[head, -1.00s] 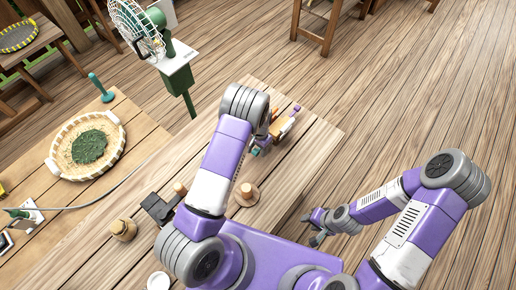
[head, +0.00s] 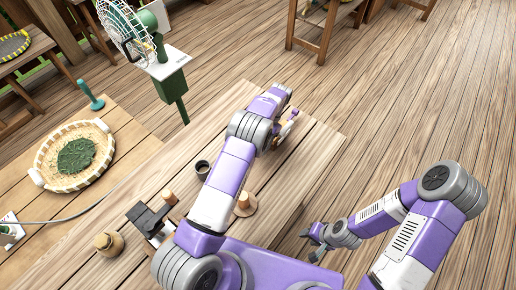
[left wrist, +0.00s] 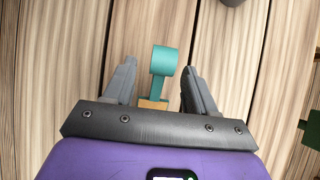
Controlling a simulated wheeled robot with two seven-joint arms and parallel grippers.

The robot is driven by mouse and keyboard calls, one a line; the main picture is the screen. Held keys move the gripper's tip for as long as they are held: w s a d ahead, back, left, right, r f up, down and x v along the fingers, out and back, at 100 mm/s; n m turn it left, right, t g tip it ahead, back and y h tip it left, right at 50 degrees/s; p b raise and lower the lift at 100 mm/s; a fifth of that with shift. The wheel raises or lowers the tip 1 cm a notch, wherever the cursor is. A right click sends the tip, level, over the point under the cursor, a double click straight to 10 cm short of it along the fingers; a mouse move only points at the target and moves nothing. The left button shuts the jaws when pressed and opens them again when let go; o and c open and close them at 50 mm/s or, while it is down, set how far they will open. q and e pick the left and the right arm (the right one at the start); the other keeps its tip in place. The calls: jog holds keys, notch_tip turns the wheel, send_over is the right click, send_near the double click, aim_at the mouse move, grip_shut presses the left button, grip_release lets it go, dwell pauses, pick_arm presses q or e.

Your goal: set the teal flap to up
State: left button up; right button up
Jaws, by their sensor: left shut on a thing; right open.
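The teal flap (left wrist: 164,62) shows in the left wrist view, a rounded head on a short stem above a small orange-brown wooden piece (left wrist: 153,104). My left gripper (left wrist: 159,72) has one grey finger on each side of it and is shut on it; the exact contact is hard to see. In the head view my left arm hides the flap, and part of the wooden piece (head: 283,131) with a purple part (head: 293,115) shows beside the arm. My right gripper (head: 309,244) is open and empty, off the table's right side.
On the table (head: 310,160) stand a dark cup (head: 202,167), a wooden peg on a round base (head: 243,205), a black device (head: 148,218) and a wooden jar (head: 108,243). A basket with green leaves (head: 75,157) is at the left. A fan on a green post (head: 170,80) stands behind.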

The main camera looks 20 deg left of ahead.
pick_arm(q)
jog(key=shift+w+r, duration=0.1)
jog(key=shift+r, duration=0.05)
pick_arm(e)
jog(key=shift+f, duration=0.35)
pick_arm(q)
jog(key=o, duration=1.5)
jog(key=shift+r, duration=0.1)
